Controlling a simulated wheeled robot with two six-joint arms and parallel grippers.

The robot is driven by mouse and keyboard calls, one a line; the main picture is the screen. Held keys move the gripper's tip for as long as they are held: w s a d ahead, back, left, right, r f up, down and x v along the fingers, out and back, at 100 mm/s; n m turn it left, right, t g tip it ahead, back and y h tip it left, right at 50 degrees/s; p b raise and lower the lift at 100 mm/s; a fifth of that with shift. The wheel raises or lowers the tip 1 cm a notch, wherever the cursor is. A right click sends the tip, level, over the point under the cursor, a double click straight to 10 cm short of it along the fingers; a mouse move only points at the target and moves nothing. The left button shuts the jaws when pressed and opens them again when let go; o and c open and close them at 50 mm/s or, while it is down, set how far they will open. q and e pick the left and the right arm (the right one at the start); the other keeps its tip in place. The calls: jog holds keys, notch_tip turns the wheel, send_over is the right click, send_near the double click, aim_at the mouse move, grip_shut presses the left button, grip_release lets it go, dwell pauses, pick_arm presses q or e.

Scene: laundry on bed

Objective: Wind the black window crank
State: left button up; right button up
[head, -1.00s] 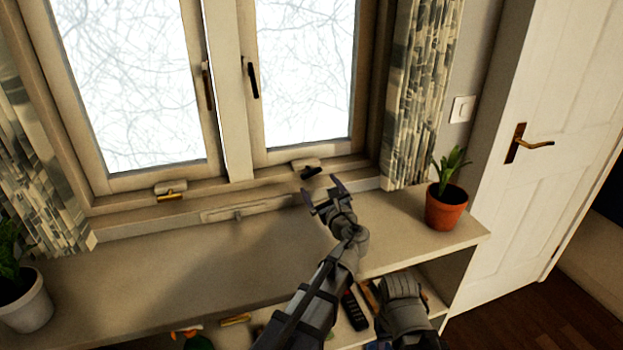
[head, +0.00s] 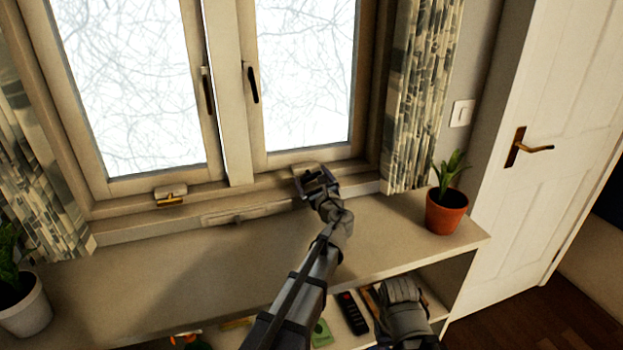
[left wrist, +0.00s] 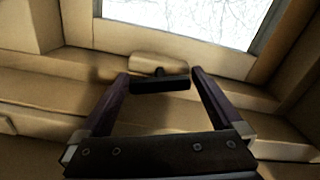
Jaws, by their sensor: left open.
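The black window crank (left wrist: 160,84) sits on a pale housing (left wrist: 158,63) at the foot of the right window pane. In the left wrist view its dark bar lies between the two fingers of my left gripper (left wrist: 158,76). The fingers are open on either side of the bar, with a gap showing on both sides. In the head view my left gripper (head: 314,180) is at the right sill and hides most of the crank; the top of the housing (head: 306,167) shows above it.
A brass-coloured crank (head: 170,199) sits under the left pane. Black handles (head: 253,84) are on the window frames. A potted plant (head: 446,210) stands on the shelf top (head: 200,270) at right, a white pot (head: 25,308) at left. A patterned curtain (head: 418,100) hangs right of the window.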

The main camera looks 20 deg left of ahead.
pick_arm(q)
jog(key=shift+c, duration=0.2)
jog(key=c, duration=1.1)
jog(key=shift+m, duration=1.8)
jog(key=o, duration=1.1)
jog(key=shift+o, duration=0.2)
jog(key=shift+v, duration=3.9)
